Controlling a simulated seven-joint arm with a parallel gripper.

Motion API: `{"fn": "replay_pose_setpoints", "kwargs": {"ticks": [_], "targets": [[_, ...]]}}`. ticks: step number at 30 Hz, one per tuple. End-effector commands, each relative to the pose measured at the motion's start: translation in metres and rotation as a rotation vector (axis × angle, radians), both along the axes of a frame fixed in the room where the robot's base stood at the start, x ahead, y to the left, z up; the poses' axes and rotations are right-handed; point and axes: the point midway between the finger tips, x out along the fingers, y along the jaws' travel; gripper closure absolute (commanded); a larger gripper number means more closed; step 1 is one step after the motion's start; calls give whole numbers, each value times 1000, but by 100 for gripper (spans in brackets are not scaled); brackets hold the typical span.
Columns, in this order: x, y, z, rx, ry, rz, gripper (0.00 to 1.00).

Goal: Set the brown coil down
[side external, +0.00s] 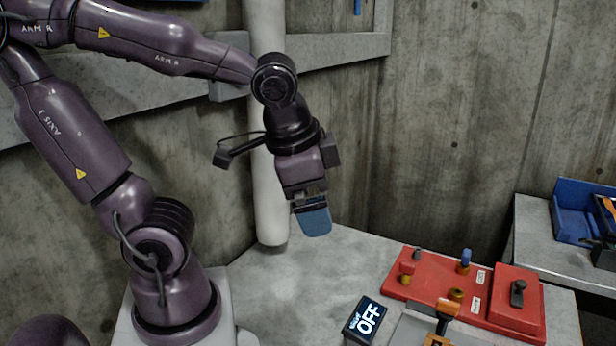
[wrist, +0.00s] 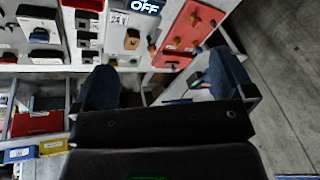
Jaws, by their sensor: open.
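My gripper (side external: 314,222) hangs above the grey table, well up and left of the red panel. In the wrist view, the blue fingers of my gripper (wrist: 162,85) are wide apart with nothing between them. I cannot make out a brown coil for certain. A small brown-gold round piece (side external: 457,294) sits on the red panel (side external: 420,284); I cannot tell whether it is the coil. The panel also shows in the wrist view (wrist: 184,32), where its small parts are too small to name.
A black display reading OFF (side external: 364,320) stands left of the red panel. An orange-topped handle (side external: 446,309) stands in front of the panel. A blue tray (side external: 575,212) sits on the right-hand bench. A white pipe (side external: 268,200) stands behind my gripper. The table's left part is clear.

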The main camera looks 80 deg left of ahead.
Motion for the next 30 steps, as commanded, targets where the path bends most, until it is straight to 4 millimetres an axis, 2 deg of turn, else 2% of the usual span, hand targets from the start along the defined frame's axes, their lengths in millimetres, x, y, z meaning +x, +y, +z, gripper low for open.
{"fn": "replay_pose_setpoints", "kwargs": {"ticks": [1, 5, 9, 11, 20, 24, 26, 30], "targets": [[-3, -1, 11, -71, -71, 54, 0], [-7, -6, 26, -192, -174, 131, 2], [-8, -9, 31, -236, -209, 155, 34], [-8, -9, 31, -238, -210, 155, 45], [-8, -9, 31, -235, -207, 152, 45], [-5, -10, 20, -229, -153, 154, 45], [0, -12, 13, -220, -105, 150, 45], [26, -19, -6, -185, 25, 119, 45]]}}
